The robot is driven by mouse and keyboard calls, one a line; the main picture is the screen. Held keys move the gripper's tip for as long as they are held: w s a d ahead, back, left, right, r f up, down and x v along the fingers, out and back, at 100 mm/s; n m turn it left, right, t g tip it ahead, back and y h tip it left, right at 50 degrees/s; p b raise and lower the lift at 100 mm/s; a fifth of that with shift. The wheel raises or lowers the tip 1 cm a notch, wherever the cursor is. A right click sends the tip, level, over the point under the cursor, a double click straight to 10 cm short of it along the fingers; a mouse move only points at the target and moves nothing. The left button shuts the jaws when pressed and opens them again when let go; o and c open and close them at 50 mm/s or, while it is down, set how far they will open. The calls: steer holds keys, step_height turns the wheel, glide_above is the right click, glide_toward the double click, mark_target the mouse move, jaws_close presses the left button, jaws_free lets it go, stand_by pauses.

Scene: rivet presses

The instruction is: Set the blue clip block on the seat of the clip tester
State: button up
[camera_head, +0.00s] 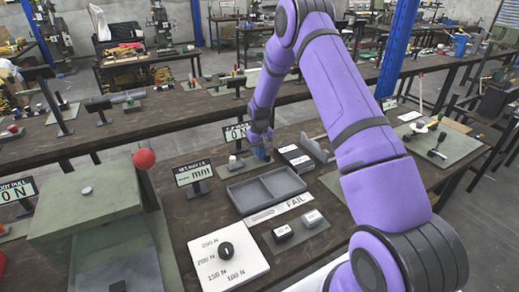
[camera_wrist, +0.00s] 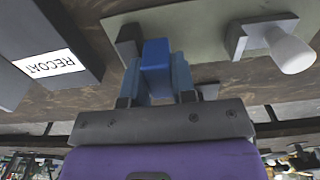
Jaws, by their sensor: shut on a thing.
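My gripper (camera_wrist: 156,78) is shut on the blue clip block (camera_wrist: 156,54), which stands out between its two fingers. In the wrist view the block is over or on a grey-green plate (camera_wrist: 205,32), beside a dark grey upright piece (camera_wrist: 128,40); I cannot tell whether it touches them. A pale knob on a grey mount (camera_wrist: 288,50) stands on the same plate to the right. In the head view my gripper (camera_head: 260,148) is low beside a display reading 0 N (camera_head: 237,132), likely the clip tester's. The arm hides part of that area.
A grey two-compartment tray (camera_head: 264,190), a FAIL strip (camera_head: 290,203) and a white dial panel (camera_head: 227,255) are in front of my gripper. A RECOAT-labelled bin (camera_wrist: 45,62) is close by in the wrist view. A press with a red ball (camera_head: 144,158) stands left.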

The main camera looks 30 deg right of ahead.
steer(key=shift+s+f, duration=0.1)
steer(key=shift+f, duration=0.15)
